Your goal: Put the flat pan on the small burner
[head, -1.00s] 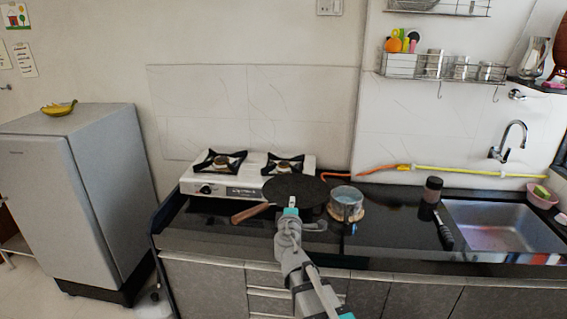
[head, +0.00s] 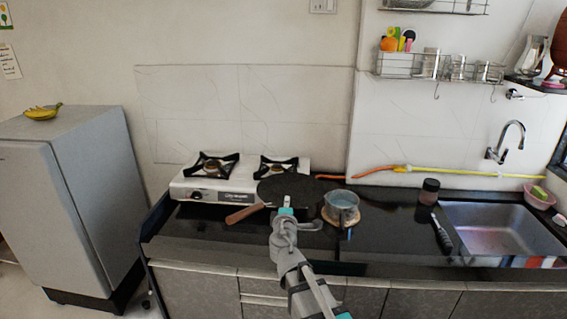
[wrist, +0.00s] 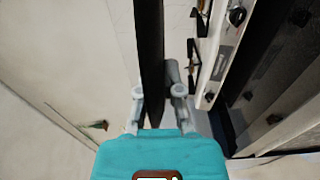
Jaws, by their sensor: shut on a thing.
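The flat pan (head: 295,190) is dark and round with a brown wooden handle (head: 244,214) pointing left toward the front. My gripper (head: 287,205) is shut on its near edge and holds it in front of the right end of the stove. In the wrist view the pan shows as a dark strip (wrist: 149,50) seen edge-on between the fingers (wrist: 158,92). The white stove (head: 186,188) has two burners. The right burner (head: 278,166) looks smaller than the left burner (head: 213,165). The pan hides the front of the right burner's area.
A metal pot (head: 341,208) stands close to the pan's right edge. A dark jar (head: 429,191) and a black-handled utensil (head: 441,232) lie farther right, by the sink (head: 500,228). An orange-yellow hose (head: 400,169) runs along the wall. Counter between pot and jar is clear.

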